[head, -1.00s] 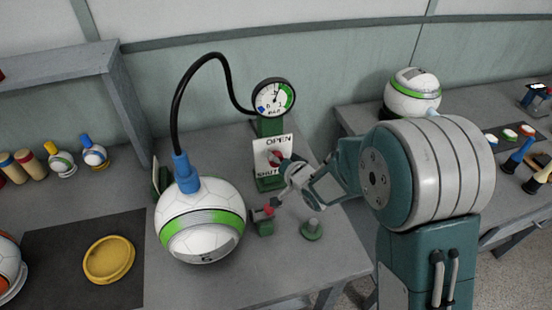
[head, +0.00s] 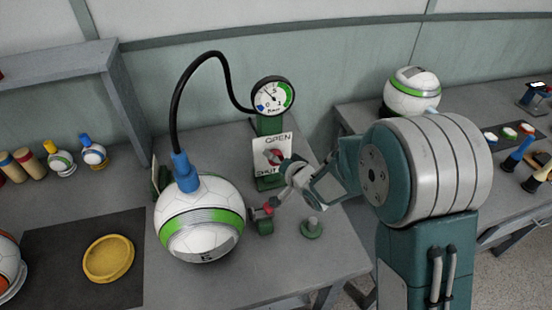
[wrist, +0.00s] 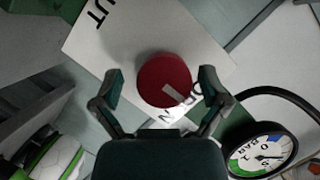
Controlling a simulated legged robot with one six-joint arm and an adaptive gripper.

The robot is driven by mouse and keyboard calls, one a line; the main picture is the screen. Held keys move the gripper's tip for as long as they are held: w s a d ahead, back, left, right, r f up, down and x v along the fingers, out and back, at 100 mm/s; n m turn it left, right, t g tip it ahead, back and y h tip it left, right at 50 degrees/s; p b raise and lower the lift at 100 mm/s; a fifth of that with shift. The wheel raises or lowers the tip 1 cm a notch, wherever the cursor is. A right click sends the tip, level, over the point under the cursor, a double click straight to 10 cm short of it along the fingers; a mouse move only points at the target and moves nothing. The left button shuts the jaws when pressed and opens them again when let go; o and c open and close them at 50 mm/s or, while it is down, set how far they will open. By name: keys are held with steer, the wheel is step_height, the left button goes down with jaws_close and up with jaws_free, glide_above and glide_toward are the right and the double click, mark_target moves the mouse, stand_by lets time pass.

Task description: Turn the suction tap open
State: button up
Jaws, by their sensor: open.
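The suction tap is a round red knob (wrist: 163,78) with a white mark, on a white OPEN/SHUT plate (wrist: 120,45). In the wrist view the mark points toward the partly hidden OPEN lettering. In the head view the knob (head: 273,157) shows just left of my gripper (head: 284,168), with OPEN above it and SHUT partly covered below. In the wrist view my gripper (wrist: 161,84) is open, one finger on each side of the knob, with gaps visible. The pressure gauge (head: 273,97) stands above the plate; its needle points up and left.
A black hose runs from the gauge post to a blue fitting (head: 184,172) on the white and green ball (head: 200,222). A small green fixture with a red part (head: 264,220) and a green peg (head: 312,230) stand below my gripper. A yellow disc (head: 108,258) lies at left.

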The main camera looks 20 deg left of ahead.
steer(key=shift+r, duration=0.1)
steer(key=v, duration=1.1)
steer(key=shift+s+d, duration=0.25)
steer(key=shift+d, duration=0.1)
steer(key=s+d+r+t+h, duration=0.1)
steer(key=d+r+h, duration=0.3)
steer(key=d, duration=0.4)
steer(key=d+r+h, duration=0.4)
steer(key=d+h, duration=0.1)
steer(key=d, duration=0.3)
steer(key=s+d+r+g+h, duration=0.1)
steer(key=s+d+r+g, duration=0.1)
steer(key=s, duration=0.7)
steer(key=s+d+r+g+h, duration=0.1)
steer(key=s+d, duration=0.4)
steer(key=s, duration=0.5)
steer(key=shift+r+g, duration=0.5)
steer(key=shift+g, duration=0.7)
